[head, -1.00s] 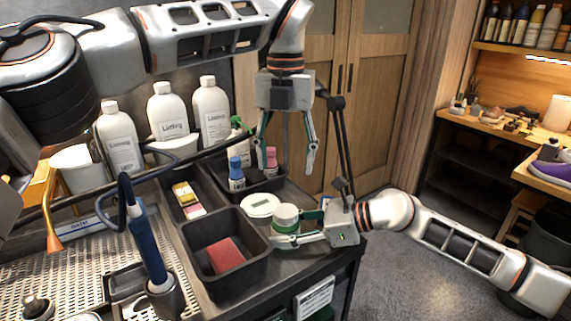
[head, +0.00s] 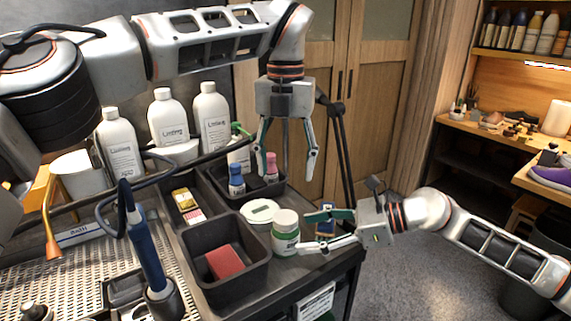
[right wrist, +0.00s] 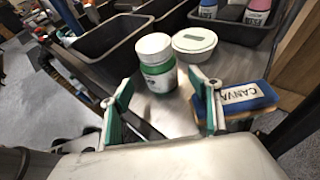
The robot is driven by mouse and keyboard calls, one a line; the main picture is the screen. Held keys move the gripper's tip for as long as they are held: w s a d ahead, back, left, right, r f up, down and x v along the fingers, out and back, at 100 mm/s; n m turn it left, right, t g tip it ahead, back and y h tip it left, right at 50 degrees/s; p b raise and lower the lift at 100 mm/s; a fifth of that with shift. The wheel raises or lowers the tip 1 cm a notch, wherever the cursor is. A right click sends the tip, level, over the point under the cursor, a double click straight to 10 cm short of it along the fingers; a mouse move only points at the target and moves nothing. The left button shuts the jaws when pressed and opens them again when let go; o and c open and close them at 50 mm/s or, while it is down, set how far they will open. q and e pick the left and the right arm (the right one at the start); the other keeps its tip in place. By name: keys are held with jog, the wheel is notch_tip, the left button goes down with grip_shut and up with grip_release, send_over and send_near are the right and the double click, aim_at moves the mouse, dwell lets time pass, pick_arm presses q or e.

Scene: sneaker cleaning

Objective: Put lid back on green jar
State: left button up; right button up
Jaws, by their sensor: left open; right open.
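The green jar (head: 286,244) stands upright on the dark worktop near its right edge, with its white lid (head: 285,218) sitting on top. The jar (right wrist: 160,78) and lid (right wrist: 153,44) also show in the right wrist view; the lid looks roughly level. My right gripper (head: 306,233) is open and empty just right of the jar, its fingertips pointing at it; its fingers (right wrist: 160,82) frame the jar in the right wrist view, apart from it. My left gripper (head: 285,178) is open and empty, hanging above the back of the worktop.
A white round tub (head: 260,211) stands behind the jar. A black bin (head: 188,262) with a red sponge (head: 224,261) is to its left. A blue block marked CANVAS (right wrist: 243,95) lies near the right gripper. Small bottles (head: 237,180) stand in the back tray.

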jog(key=shift+v, duration=2.65)
